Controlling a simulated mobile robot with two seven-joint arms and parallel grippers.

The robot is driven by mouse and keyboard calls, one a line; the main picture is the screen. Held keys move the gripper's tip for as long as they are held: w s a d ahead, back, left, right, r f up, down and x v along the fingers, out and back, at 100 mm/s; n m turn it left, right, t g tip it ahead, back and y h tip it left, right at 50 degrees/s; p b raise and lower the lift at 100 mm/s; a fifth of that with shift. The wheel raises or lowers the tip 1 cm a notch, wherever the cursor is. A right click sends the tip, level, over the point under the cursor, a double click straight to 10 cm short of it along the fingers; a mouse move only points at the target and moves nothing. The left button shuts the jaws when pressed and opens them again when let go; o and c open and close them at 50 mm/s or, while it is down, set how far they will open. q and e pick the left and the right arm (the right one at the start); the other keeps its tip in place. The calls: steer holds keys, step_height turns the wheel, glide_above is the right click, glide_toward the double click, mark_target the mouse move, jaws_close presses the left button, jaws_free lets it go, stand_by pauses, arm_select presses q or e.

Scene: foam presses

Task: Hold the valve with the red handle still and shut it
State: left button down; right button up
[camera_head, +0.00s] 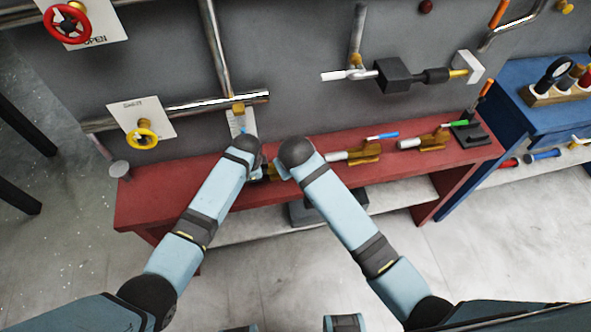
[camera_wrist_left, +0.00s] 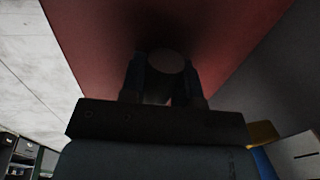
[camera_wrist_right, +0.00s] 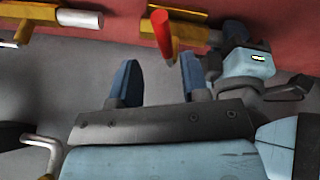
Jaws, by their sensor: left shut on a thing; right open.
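The valve's red handle (camera_wrist_right: 165,33) stands out from a brass body (camera_wrist_right: 188,35) in the right wrist view. My right gripper (camera_wrist_right: 160,68) is open, with its blue fingertips just short of the handle and nothing between them. My left gripper (camera_wrist_left: 163,80) is shut on a round, dark end piece, seemingly of this valve. In the right wrist view my left gripper and wrist show at the right end of the brass body. In the head view the arms hide most of this valve; the red handle does not show there.
A valve with a blue handle (camera_head: 382,136) and one with a green handle (camera_head: 453,124) lie along the red bench (camera_head: 430,172) to the right. A wall pipe (camera_head: 190,106) and a yellow wheel (camera_head: 141,138) are behind on the left. A blue bench (camera_head: 540,108) stands at the right.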

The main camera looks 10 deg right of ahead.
step_height(320, 180, up, 7)
steer(key=shift+f, duration=0.15)
steer(key=c, duration=0.5)
steer(key=shift+d+f, duration=0.25)
steer(key=shift+f, duration=0.05)
jaws_close()
steer(key=d+f+n+g+y, duration=0.15)
steer(key=d+f+y, duration=0.25)
steer(key=d+y, duration=0.6)
steer(key=w+a+f, duration=0.1)
steer(key=f, duration=0.1)
steer(key=w+a+f+h, duration=0.1)
steer(key=f, duration=0.1)
steer(key=a+f+g+h, duration=0.1)
steer(key=a+f, duration=0.1)
steer(key=f, duration=0.1)
steer(key=shift+w+m, duration=0.25)
steer(key=shift+w, duration=0.15)
steer(key=shift+s+a+r, duration=0.15)
steer(key=shift+s+a, duration=0.1)
steer(key=shift+a, duration=0.3)
steer(key=shift+s+a+r, duration=0.1)
steer(key=shift+s+a, duration=0.1)
steer(key=shift+a, duration=0.4)
steer(key=shift+s+a+r, duration=0.15)
steer(key=shift+s+a, duration=0.1)
steer(key=shift+a, duration=0.3)
